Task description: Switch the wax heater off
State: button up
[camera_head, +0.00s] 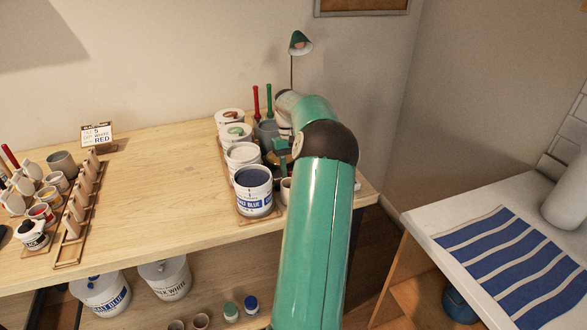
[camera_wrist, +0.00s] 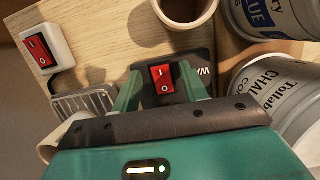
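In the wrist view a red rocker switch (camera_wrist: 162,78), marked I and O, sits on a dark plate (camera_wrist: 203,62) with white lettering starting "WA", likely the wax heater's label. My gripper (camera_wrist: 160,82) is open, with one green finger on each side of this switch. A gap seems to show beside the switch; I cannot tell whether a finger touches it. Which side of the rocker is pressed in is unclear. In the head view my gripper (camera_head: 281,150) is low among the pots at the table's right end, and my arm hides most of the heater.
A second red switch (camera_wrist: 38,48) on a white base is at the upper left of the wrist view. A cobalt blue tub (camera_head: 254,190) stands close by. The table's middle (camera_head: 160,185) is clear.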

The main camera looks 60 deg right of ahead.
jog(key=v, duration=1.4)
jog(key=shift+a, duration=0.1)
